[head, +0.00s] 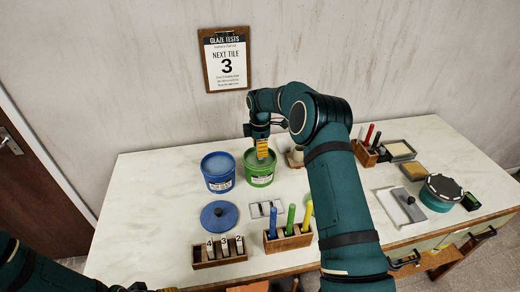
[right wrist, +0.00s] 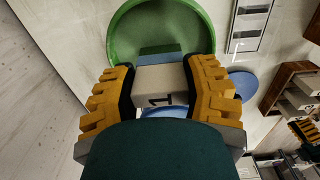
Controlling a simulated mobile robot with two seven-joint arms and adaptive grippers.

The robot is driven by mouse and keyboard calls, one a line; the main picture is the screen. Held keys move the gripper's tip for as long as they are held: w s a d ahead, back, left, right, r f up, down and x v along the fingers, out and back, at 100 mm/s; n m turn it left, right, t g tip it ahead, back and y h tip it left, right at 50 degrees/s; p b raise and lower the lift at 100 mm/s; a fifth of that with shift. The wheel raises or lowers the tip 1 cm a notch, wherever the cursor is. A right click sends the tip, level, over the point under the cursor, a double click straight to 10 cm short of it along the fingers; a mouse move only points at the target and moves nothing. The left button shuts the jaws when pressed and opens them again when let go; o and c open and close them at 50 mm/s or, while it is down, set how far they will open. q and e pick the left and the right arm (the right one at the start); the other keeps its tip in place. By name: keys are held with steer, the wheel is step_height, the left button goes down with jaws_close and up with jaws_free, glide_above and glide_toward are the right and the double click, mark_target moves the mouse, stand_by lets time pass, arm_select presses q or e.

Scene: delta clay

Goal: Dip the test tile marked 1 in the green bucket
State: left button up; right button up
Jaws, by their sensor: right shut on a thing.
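My right gripper (head: 262,148) is over the green bucket (head: 260,178) in the head view. In the right wrist view, its yellow fingers (right wrist: 160,92) are shut on the sides of the pale test tile (right wrist: 160,76) marked 1. The tile's far end, with a blue-grey band, overlaps the opening of the green bucket (right wrist: 122,35). I cannot tell whether that end touches the glaze. My left arm enters at the lower left of the head view; its gripper (head: 150,288) is mostly cut off at the bottom edge.
The blue bucket (head: 218,175) stands left of the green one. A blue lid (head: 219,215), a tile rack (head: 205,263) with tiles 4, 3 and 2, and a wooden tool holder (head: 284,242) stand nearer.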

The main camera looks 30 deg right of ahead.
steer(key=shift+r+p, duration=0.9)
steer(key=shift+r, duration=0.85)
steer(key=shift+r, duration=0.1)
steer(key=shift+r+p, duration=1)
steer(key=shift+r, duration=0.45)
steer(key=shift+f, duration=0.1)
